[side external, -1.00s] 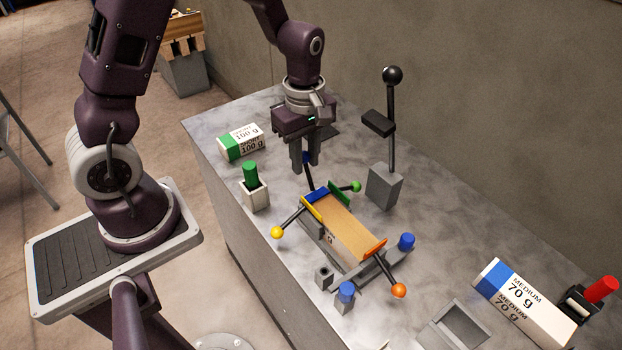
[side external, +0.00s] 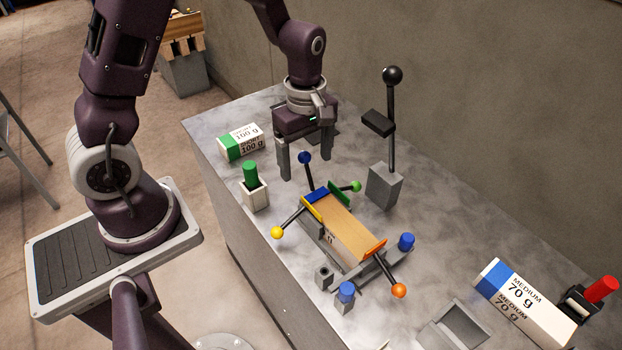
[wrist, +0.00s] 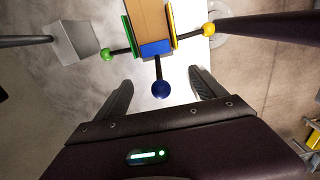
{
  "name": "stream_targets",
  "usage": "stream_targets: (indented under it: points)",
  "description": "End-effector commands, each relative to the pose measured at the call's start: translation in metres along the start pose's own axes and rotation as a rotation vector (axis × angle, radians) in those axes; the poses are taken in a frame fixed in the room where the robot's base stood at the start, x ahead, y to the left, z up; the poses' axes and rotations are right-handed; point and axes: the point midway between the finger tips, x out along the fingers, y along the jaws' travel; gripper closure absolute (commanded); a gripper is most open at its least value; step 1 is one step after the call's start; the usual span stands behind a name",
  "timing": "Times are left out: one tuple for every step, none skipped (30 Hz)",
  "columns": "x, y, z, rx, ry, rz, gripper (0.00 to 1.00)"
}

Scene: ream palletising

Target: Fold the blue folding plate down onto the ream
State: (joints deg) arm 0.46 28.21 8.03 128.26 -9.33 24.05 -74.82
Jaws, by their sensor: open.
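The blue folding plate (side external: 319,194) appears to lie flat over the end of the tan ream (side external: 346,229) nearest my gripper. Its dark rod rises steeply from it to a blue ball knob (side external: 305,157). The plate (wrist: 155,48) and knob (wrist: 160,90) also show in the wrist view. My gripper (side external: 305,160) is open, its fingers spread apart on either side of the knob. In the wrist view a gap shows between the knob and each finger, and nothing is held.
Yellow (side external: 312,209), green (side external: 348,199) and orange (side external: 375,249) plates stand around the ream, their knobbed rods pointing outward. A black-knobbed lever (side external: 391,130) stands behind. A green-and-white ream (side external: 241,142) and a green-topped post (side external: 254,190) are left; a blue-and-white ream (side external: 520,305) is right.

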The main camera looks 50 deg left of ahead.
Motion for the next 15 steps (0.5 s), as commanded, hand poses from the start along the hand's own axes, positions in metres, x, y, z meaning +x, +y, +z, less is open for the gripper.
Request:
stream_targets:
  points:
    - [0.0, 0.0, 0.0, 0.0, 0.0, 0.0, 0.2]
    - [0.0, 0.0, 0.0, 0.0, 0.0, 0.0, 0.2]
    - [-0.001, 0.0, 0.0, 0.0, 0.0, 0.0, 0.2]
    - [-0.002, 0.0, 0.0, 0.0, 0.0, 0.001, 0.2]
    - [-0.004, 0.001, 0.0, 0.0, 0.001, 0.003, 0.2]
    - [-0.009, 0.001, 0.0, 0.0, 0.001, 0.003, 0.2]
    - [-0.013, 0.001, 0.0, 0.0, 0.001, 0.004, 0.2]
    - [-0.017, 0.001, 0.0, 0.001, 0.001, 0.004, 0.2]
    - [-0.023, 0.001, 0.0, 0.001, 0.001, 0.004, 0.2]
    - [-0.027, 0.001, 0.0, 0.001, 0.0, 0.004, 0.2]
    - [-0.031, 0.001, 0.0, 0.001, 0.001, 0.005, 0.2]
    - [-0.036, 0.001, 0.0, 0.001, 0.001, 0.004, 0.2]
    - [-0.04, 0.001, 0.0, 0.001, 0.001, 0.004, 0.2]
    - [-0.044, 0.001, 0.0, 0.001, 0.001, 0.004, 0.2]
    - [-0.049, 0.001, 0.0, 0.001, 0.001, 0.004, 0.2]
